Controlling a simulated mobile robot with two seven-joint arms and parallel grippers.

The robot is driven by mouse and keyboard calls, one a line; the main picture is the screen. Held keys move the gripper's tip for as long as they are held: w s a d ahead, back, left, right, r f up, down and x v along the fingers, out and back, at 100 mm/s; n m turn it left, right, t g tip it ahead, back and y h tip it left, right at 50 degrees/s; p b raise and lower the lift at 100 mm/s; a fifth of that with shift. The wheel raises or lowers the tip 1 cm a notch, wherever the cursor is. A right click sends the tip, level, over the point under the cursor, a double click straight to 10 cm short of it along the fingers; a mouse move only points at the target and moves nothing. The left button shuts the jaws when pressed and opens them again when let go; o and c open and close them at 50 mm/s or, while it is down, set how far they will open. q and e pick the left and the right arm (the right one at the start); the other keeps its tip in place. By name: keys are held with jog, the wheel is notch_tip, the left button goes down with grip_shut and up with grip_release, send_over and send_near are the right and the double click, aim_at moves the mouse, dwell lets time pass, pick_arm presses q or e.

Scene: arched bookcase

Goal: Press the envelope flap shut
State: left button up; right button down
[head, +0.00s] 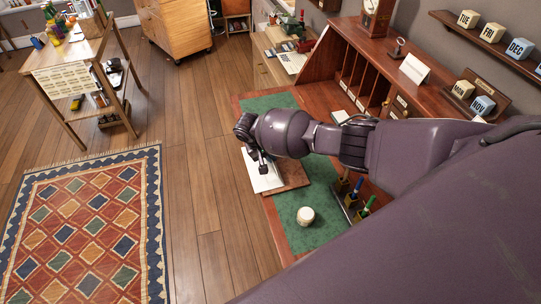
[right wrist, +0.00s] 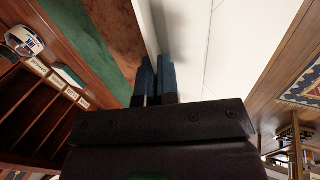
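The white envelope (head: 262,179) lies on a brown board (head: 293,176) on the green desk mat (head: 287,101). In the right wrist view the envelope (right wrist: 225,45) fills the upper middle and right, with a pale raised edge, perhaps the flap (right wrist: 147,28), along its left side. My right gripper (head: 263,166) points down over the envelope, very close to it. Its blue fingertips (right wrist: 156,80) are together beside that edge, and I see nothing held between them. My arm and gripper hide part of the envelope. My left gripper is out of view.
A round cream pot (head: 305,216) stands on the mat near the front. A rack of coloured-handled tools (head: 353,199) stands to the right. The desk's pigeonholes (head: 366,83) rise behind. Open wooden floor (head: 205,200) lies left of the desk.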

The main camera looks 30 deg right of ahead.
jog(key=c, duration=1.3)
grip_release()
jog(key=shift+c, duration=0.2)
jog(key=shift+r, duration=0.1)
jog(key=p+v, duration=0.1)
jog(key=v, duration=0.9)
jog(key=shift+r, duration=0.25)
jog(key=shift+w+a, duration=0.1)
jog(key=shift+a, duration=0.1)
